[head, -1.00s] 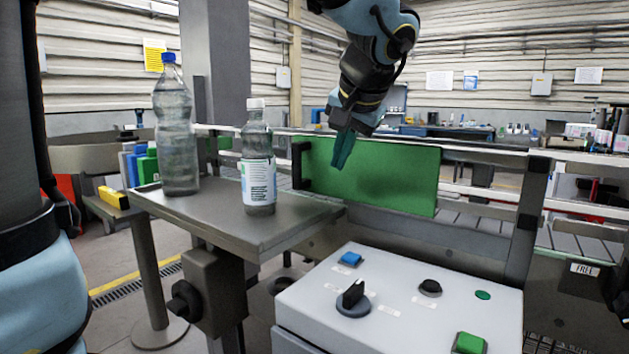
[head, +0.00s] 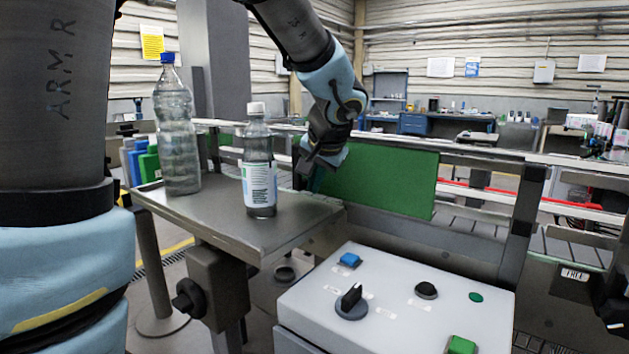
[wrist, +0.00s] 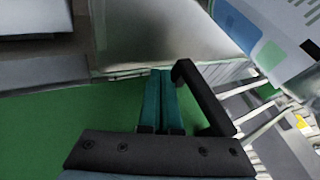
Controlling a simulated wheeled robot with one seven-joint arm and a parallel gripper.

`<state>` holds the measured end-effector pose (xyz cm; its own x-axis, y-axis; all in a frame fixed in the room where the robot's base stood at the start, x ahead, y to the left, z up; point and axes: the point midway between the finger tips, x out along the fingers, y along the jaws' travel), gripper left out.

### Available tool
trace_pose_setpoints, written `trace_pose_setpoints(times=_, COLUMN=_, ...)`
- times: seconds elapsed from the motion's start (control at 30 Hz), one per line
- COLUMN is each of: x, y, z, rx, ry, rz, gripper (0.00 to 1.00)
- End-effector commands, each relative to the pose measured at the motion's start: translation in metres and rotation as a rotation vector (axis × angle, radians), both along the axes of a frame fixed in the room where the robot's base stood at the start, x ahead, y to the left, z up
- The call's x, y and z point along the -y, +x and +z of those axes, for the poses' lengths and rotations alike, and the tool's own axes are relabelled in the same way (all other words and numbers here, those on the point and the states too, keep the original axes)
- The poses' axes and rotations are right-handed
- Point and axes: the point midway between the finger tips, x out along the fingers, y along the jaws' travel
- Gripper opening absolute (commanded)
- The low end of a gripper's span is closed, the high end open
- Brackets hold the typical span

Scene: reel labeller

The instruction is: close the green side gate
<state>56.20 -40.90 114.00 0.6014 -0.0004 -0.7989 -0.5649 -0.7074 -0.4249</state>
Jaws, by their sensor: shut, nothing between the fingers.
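The green side gate (head: 385,180) is a flat green panel along the rail behind the control box. It also fills the left of the wrist view (wrist: 50,125). Its black bar handle (wrist: 205,98) shows in the wrist view just right of my fingers. In the head view the handle, at the gate's left end, is mostly hidden by my arm. My gripper (wrist: 160,85) is shut and empty, its teal fingertips in front of the gate and beside the handle. In the head view my gripper (head: 318,180) is partly hidden behind my wrist. I cannot tell whether it touches the handle.
A metal side table (head: 235,225) carries a large clear bottle (head: 177,135) and a smaller labelled bottle (head: 259,165), the latter close to my gripper. A white control box (head: 395,300) with a black knob (head: 351,300) and buttons stands in front of the gate.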

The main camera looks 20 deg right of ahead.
Motion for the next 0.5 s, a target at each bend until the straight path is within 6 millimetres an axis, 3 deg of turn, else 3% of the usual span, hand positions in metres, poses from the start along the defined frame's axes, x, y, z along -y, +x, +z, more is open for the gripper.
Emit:
trace_pose_setpoints(times=0.17, x=-0.002, y=0.003, z=0.000, rx=0.000, ry=0.000, rz=0.002, gripper=0.00)
trace_pose_setpoints(times=0.5, x=-0.031, y=0.038, z=0.000, rx=0.000, ry=0.001, rz=0.002, gripper=0.00)
